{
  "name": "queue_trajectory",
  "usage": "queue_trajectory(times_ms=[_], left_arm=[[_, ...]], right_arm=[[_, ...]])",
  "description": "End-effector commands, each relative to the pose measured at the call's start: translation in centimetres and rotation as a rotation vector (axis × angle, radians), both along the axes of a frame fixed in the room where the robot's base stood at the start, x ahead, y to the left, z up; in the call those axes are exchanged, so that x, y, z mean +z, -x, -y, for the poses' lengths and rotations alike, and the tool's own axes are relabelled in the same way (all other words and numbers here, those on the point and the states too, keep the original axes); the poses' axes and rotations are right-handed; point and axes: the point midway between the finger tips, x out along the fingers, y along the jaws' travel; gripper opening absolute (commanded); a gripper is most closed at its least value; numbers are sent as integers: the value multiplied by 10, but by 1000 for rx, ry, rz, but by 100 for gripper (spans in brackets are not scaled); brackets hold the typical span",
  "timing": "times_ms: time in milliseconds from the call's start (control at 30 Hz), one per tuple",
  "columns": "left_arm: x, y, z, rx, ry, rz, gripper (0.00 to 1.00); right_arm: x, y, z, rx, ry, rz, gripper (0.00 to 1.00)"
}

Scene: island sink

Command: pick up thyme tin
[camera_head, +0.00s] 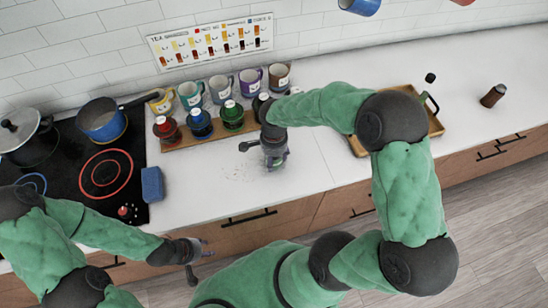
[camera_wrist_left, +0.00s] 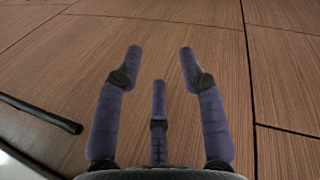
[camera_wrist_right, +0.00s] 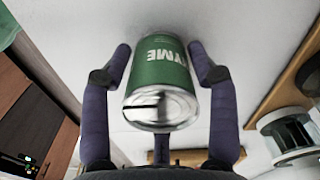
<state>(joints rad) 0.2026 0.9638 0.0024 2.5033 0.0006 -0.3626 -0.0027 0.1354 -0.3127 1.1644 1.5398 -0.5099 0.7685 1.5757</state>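The thyme tin (camera_wrist_right: 160,85) is a green can with white lettering and a silver end with a dark slot. In the right wrist view it sits between the fingers of my right gripper (camera_wrist_right: 160,55), over the white counter. The fingers are open on either side of it, with narrow gaps near the tips. In the head view my right gripper (camera_head: 275,158) is low over the counter and hides most of the tin. My left gripper (camera_wrist_left: 160,55) is open and empty, facing the wooden cabinet fronts; in the head view it is in front of the counter edge.
A wooden rack (camera_head: 180,143) with red, blue and green jars stands behind the right gripper, with several mugs behind it. A stove with pots (camera_head: 102,119) and a blue sponge (camera_head: 152,184) are at left. A wooden tray (camera_head: 436,126) and dark jar (camera_head: 493,95) are at right.

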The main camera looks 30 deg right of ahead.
Motion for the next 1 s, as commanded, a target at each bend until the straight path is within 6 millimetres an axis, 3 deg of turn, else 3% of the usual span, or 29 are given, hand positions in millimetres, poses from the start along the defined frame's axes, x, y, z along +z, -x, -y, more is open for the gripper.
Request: queue_trajectory(times_ms=[33, 100, 567, 833, 1000], left_arm=[[0, 0, 0, 0, 0, 0, 40], [0, 0, 0, 0, 0, 0, 40], [1, 0, 0, 0, 0, 0, 40], [6, 0, 0, 0, 0, 0, 40], [13, 0, 0, 0, 0, 0, 40]], right_arm=[[0, 0, 0, 0, 0, 0, 35], [0, 0, 0, 0, 0, 0, 18], [4, 0, 0, 0, 0, 1, 18], [35, -1, 0, 1, 0, 4, 18], [67, 23, 17, -5, 2, 5, 18]])
